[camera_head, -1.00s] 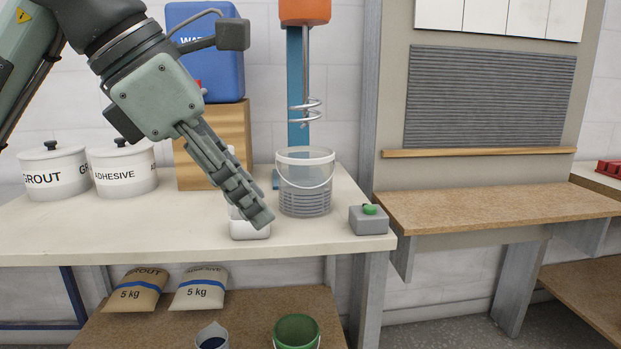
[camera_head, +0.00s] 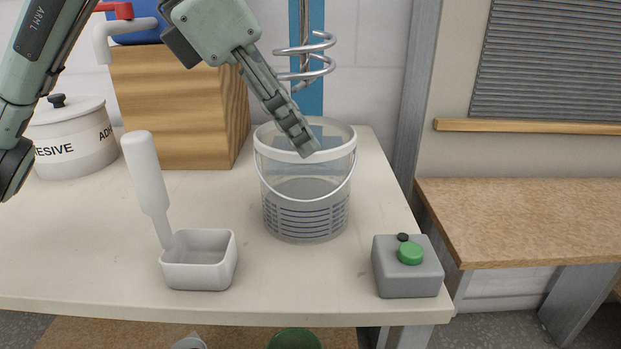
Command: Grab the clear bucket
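The clear bucket (camera_head: 306,205) stands upright on the pale worktop, with a white rim, a thin wire handle hanging at its front and slatted markings on its lower part. My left gripper (camera_head: 306,146) reaches down from the upper left, and its fingertips overlap the bucket's mouth and front rim in the head view. I cannot tell whether they touch the rim. The fingers are seen edge-on, one in front of the other, so their opening is hidden. My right gripper is not in view.
A metal spiral mixer (camera_head: 307,62) hangs behind the bucket. A grey box with a green button (camera_head: 409,268) stands at the right. A white tray (camera_head: 200,262) with a white-handled tool is at the left. A wooden block (camera_head: 175,105) and an adhesive pot (camera_head: 72,138) stand behind.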

